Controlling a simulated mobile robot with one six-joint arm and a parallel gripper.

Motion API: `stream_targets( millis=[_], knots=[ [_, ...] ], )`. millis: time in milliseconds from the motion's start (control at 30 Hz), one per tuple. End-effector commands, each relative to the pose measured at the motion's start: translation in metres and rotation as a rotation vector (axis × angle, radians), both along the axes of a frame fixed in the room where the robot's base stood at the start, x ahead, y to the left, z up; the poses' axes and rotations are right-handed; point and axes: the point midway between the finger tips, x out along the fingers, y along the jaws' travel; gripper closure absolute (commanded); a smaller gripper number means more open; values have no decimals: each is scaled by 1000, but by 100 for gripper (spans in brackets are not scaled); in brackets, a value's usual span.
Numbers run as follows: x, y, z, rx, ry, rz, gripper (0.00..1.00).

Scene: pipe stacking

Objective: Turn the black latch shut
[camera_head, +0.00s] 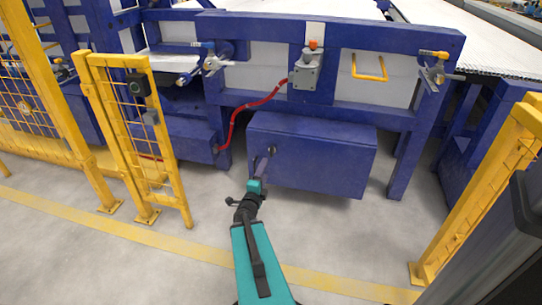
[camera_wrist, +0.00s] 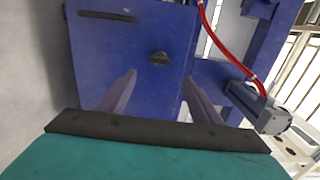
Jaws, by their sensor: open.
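The black latch (camera_wrist: 159,57) is a small dark knob on the face of the blue box (camera_wrist: 110,45), just beyond my fingertips in the wrist view. In the head view the blue box (camera_head: 320,160) is under the blue frame, and the latch (camera_head: 272,149) is a small dark spot on its left part. My gripper (camera_wrist: 158,78) has its two grey fingers spread apart, with nothing between them. The latch lies ahead of the gap, apart from both fingers. In the head view my gripper (camera_head: 264,161) is close to the box face. The latch's exact turn is hard to tell.
A red hose (camera_head: 250,107) runs from a grey unit (camera_head: 306,70) down left of the box. A dark slot (camera_wrist: 107,16) marks the same box face. Yellow fence posts stand at left and right. The grey floor before the box is clear.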

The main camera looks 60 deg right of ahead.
Motion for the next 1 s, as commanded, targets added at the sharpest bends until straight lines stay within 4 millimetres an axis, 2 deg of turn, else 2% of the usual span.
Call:
stream_targets(
  millis=[267,467,1000],
  knots=[
    [2,-1,0,1,1,2,41],
    [6,-12,-2,1,1,3,41],
    [24,-70,-3,1,1,3,41]
  ],
)
